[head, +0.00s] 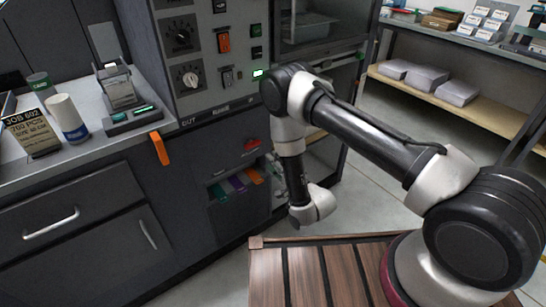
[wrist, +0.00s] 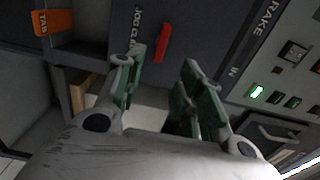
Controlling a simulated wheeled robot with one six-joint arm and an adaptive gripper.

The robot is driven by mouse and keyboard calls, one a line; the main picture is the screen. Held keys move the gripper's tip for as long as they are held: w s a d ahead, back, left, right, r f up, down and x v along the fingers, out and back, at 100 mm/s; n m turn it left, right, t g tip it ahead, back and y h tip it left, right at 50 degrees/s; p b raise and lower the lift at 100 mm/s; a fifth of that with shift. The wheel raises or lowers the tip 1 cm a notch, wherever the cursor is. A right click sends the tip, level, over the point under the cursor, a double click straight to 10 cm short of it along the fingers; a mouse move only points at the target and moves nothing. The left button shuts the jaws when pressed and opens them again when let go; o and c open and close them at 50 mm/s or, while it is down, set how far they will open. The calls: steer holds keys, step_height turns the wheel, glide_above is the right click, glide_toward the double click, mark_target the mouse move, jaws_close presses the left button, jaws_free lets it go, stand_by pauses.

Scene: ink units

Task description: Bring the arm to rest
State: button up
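My arm (head: 375,135) reaches left from its base at the lower right, bends at the elbow, and hangs down in front of the machine cabinet. Its wrist end (head: 312,205) is low, near the cabinet's open lower bay. In the wrist view my gripper (wrist: 163,75) has its two green-padded fingers spread apart, with nothing visible between them. The fingers face the cabinet front, with a red handle (wrist: 162,43) beyond them. In the head view the gripper's fingers are not clearly visible.
The counter (head: 75,165) at left holds a job card (head: 33,133), a white cylinder (head: 67,118) and a stamp-like device (head: 120,90). Orange tabs stick out from the cabinet front (head: 160,148). A slatted wooden deck (head: 265,275) lies beneath the arm. Shelves (head: 500,115) stand at right; floor between is clear.

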steer(key=s+d+f+n+g+h, duration=0.3)
steer(key=s+f+n+g, duration=0.15)
steer(key=f, duration=0.25)
steer(key=s+d+f+n+g+h, duration=0.4)
steer(key=f+g, duration=0.2)
steer(key=f, duration=0.2)
steer(key=s+d+r+n+h, duration=0.1)
steer(key=s+d+r, duration=0.6)
steer(key=r, duration=1.2)
steer(key=s+d+r+n+h, duration=0.1)
steer(key=s+d+r, duration=0.7)
steer(key=r, duration=1.1)
steer(key=s+d+r+n+h, duration=0.1)
steer(key=s+d+r, duration=0.6)
steer(key=r, duration=1.2)
steer(key=d, duration=0.3)
steer(key=shift+s+d, duration=0.25)
steer(key=shift+s, duration=0.1)
